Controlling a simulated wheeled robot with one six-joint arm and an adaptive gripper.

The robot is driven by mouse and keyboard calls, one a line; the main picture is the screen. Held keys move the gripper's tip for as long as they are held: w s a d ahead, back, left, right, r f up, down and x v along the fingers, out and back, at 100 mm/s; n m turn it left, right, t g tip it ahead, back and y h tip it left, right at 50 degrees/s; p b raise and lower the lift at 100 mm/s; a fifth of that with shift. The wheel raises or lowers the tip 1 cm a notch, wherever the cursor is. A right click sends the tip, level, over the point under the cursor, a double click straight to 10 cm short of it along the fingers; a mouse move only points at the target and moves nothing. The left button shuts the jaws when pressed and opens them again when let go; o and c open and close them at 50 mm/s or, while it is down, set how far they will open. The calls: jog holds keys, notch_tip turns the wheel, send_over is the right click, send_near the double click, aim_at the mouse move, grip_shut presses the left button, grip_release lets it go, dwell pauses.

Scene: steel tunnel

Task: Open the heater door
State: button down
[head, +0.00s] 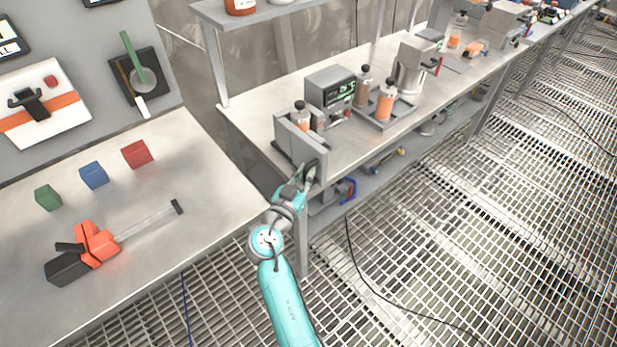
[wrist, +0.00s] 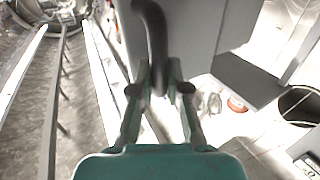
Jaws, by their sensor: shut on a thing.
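A grey door panel with a dark curved handle stands at the near end of the long bench in the head view. The door (head: 312,148) also fills the upper middle of the wrist view (wrist: 198,35). My gripper (head: 309,172) is at its front face, shut on the dark handle (wrist: 155,35), which runs between the two fingers (wrist: 160,85). The gripper partly hides the handle in the head view. An orange bottle (head: 299,117) shows behind the panel. I cannot tell how far the door stands from the heater body.
A device with a green display (head: 331,92) stands behind the door, beside a tray (head: 388,125) of bottles. A steel kettle (head: 412,68) is farther along. The left bench (head: 150,195) holds colored blocks and an orange-black tool (head: 92,245). Grated floor lies open at right.

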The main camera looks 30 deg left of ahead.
jog(key=shift+s+a+r, duration=0.2)
jog(key=shift+a+r, duration=0.15)
jog(key=shift+a, duration=0.1)
jog(key=shift+s+a+r, duration=0.2)
jog(key=shift+a+r, duration=0.1)
jog(key=shift+a, duration=0.15)
jog(key=c, duration=1.1)
grip_release()
jog(key=shift+w, duration=0.1)
jog(key=shift+c, duration=0.2)
jog(key=s+d+f, duration=0.1)
jog(key=s, duration=1.1)
jog(key=shift+f, duration=0.15)
